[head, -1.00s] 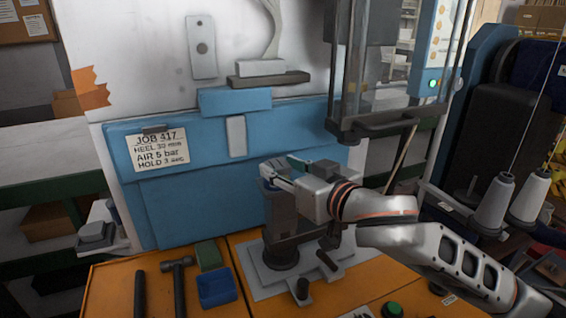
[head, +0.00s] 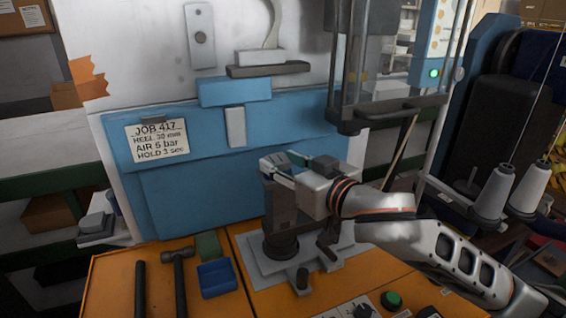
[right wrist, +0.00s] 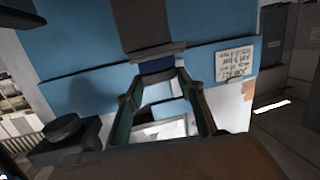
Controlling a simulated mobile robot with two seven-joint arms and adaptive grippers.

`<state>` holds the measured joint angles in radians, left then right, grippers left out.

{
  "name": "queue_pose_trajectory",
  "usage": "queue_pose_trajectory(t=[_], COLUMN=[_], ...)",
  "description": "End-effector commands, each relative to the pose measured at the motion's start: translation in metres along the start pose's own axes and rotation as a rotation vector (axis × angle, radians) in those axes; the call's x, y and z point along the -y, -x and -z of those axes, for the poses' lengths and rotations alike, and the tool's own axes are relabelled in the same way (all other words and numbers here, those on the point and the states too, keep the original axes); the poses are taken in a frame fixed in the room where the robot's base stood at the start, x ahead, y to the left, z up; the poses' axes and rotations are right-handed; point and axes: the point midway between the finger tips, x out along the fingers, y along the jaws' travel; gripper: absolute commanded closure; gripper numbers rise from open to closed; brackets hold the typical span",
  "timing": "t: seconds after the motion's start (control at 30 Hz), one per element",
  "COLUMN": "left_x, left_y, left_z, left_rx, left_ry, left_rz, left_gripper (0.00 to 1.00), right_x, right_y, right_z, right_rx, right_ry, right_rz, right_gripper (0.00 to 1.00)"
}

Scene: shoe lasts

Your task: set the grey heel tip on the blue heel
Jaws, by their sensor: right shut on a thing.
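My right gripper (head: 277,168) reaches in from the right and sits just above the dark upright stand (head: 281,222). It is shut on a small light grey piece, which looks like the grey heel tip (right wrist: 158,93), between the green-lined fingers. In the right wrist view, which is upside down, the dark blue heel (right wrist: 157,68) shows at the fingertips, against a dark grey block (right wrist: 147,27). The tip and the heel are very close; I cannot tell whether they touch. In the head view the heel is mostly hidden by the gripper. My left gripper is not in view.
A blue machine panel (head: 205,205) stands close behind the stand. A hammer (head: 180,285), a blue tray (head: 217,280) and a green block (head: 208,246) lie on the orange bench at left. Thread cones (head: 495,192) stand at right.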

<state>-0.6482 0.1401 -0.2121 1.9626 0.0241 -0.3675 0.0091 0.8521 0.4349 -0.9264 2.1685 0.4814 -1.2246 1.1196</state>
Motion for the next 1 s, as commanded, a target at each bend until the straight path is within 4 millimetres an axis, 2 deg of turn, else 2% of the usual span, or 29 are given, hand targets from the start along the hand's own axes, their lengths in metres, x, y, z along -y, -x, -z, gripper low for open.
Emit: queue_pose_trajectory(t=[0.43,0.47,0.5,0.53,0.87,1.0], left_x=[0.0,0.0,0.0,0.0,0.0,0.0], left_y=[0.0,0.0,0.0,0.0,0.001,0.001], left_z=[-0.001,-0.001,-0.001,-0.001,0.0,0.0], left_rx=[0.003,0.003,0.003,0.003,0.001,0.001], left_ry=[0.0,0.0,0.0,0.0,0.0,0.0], left_rz=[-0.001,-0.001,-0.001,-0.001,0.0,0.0], left_gripper=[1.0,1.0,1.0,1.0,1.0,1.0], right_x=[0.0,0.0,0.0,0.0,0.0,0.0], right_y=[-0.001,-0.001,-0.001,-0.001,0.001,0.013], right_z=[-0.003,-0.003,-0.003,-0.003,-0.003,-0.003], right_rx=[0.001,0.001,0.001,0.001,0.001,0.001], right_ry=[-0.001,-0.001,-0.001,-0.001,-0.001,-0.002], right_rz=[0.0,0.0,0.0,0.0,0.0,0.001], right_gripper=[0.82,0.55,0.44,0.43,0.43,0.43])
